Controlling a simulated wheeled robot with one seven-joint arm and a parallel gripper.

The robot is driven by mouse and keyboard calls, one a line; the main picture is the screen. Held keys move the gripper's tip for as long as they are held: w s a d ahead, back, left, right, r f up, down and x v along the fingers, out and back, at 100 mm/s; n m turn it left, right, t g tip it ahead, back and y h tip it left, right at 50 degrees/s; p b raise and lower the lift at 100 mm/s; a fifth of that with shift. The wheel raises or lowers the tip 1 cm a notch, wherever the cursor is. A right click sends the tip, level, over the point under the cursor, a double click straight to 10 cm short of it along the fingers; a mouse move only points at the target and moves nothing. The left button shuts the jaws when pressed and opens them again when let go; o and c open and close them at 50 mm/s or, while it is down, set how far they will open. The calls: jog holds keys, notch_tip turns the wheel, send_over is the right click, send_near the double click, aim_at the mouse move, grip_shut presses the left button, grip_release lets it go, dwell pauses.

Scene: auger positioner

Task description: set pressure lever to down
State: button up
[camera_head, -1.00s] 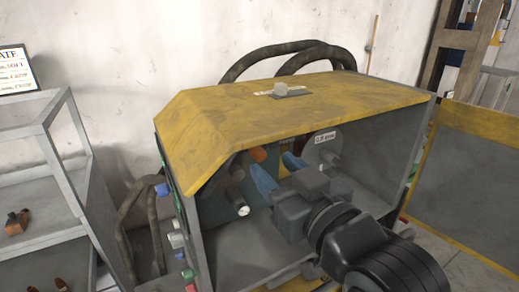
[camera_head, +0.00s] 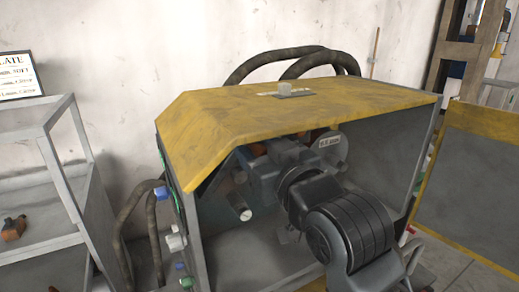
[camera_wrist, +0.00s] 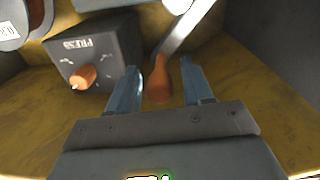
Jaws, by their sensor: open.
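The lever (camera_wrist: 160,79) shows in the wrist view as an orange-brown handle on a grey metal bar that runs up to the right. Its handle lies between the two blue fingers of my gripper (camera_wrist: 160,67), which are open with a gap on both sides. Beside it, to the left, is a dark box with PRESS lettering (camera_wrist: 100,55) and an orange knob (camera_wrist: 82,77). In the head view my gripper is inside the yellow-topped machine (camera_head: 290,110), and my arm hides the lever and the fingertips.
A pale round part with a label (camera_head: 331,145) sits inside the machine on the right. A grey cylinder (camera_head: 241,206) juts out on the left. The machine's side walls and yellow top enclose my arm. A shelf (camera_head: 45,240) stands on the left and an open panel (camera_head: 470,170) on the right.

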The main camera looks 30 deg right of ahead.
grip_shut()
dwell(0.3)
dwell(0.3)
